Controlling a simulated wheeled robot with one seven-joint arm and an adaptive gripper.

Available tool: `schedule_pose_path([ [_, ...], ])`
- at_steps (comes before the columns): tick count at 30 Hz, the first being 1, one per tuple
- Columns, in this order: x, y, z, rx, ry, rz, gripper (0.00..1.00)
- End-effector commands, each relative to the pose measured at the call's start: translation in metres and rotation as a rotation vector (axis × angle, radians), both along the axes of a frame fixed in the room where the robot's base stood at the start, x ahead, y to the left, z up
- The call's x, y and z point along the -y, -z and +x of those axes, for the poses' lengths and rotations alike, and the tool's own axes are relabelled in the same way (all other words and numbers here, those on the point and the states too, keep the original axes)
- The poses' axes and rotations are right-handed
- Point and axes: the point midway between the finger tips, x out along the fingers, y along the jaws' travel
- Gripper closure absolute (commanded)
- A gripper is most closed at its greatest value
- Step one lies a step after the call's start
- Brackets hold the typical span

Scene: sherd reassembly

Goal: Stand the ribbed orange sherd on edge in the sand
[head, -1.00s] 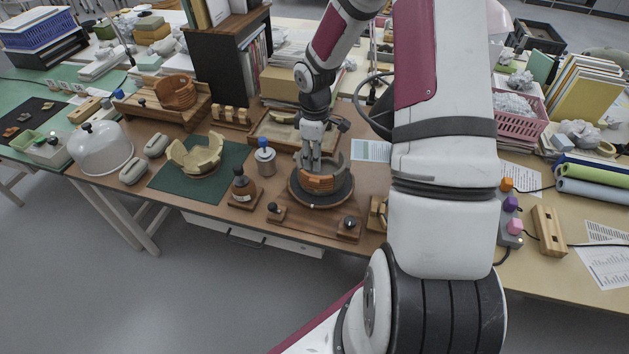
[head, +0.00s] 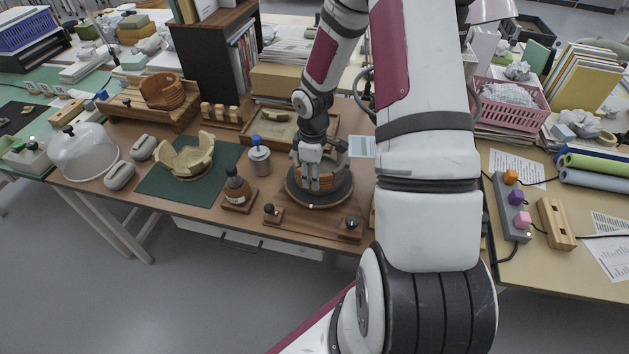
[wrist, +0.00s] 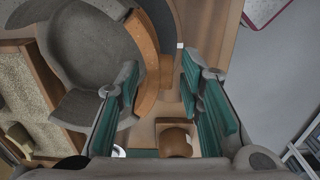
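A ribbed orange sherd (head: 322,186) forms the front of a curved wall on the dark round turntable (head: 322,203). The rest of that wall is grey (wrist: 90,45). My gripper (head: 318,186) is over the front of the wall, pointing down. In the wrist view my gripper (wrist: 160,66) is open, its teal-padded fingers apart, with the orange sherd (wrist: 150,60) between them; contact cannot be told. The sand tray (head: 254,139) is behind and left of the turntable, with a small pale piece (head: 275,116) in it.
More ribbed orange pottery (head: 162,90) sits on a wooden rack at back left. A pale broken bowl (head: 187,160) stands on a green mat.

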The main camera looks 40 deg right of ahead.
Motion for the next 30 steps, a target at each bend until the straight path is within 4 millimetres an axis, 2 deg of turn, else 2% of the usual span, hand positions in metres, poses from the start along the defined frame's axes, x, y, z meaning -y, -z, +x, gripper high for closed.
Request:
schedule_pose_path([
  [2, 0.000, 0.000, 0.000, 0.000, 0.000, 0.000, 0.66],
  [3, 0.000, 0.000, 0.000, 0.000, 0.000, 0.000, 0.70],
  [7, 0.000, 0.000, 0.000, 0.000, 0.000, 0.000, 1.00],
  [14, 0.000, -0.003, 0.000, 0.000, 0.000, 0.000, 1.00],
  [30, 0.000, -0.033, -0.001, 0.001, 0.000, 0.000, 1.00],
])
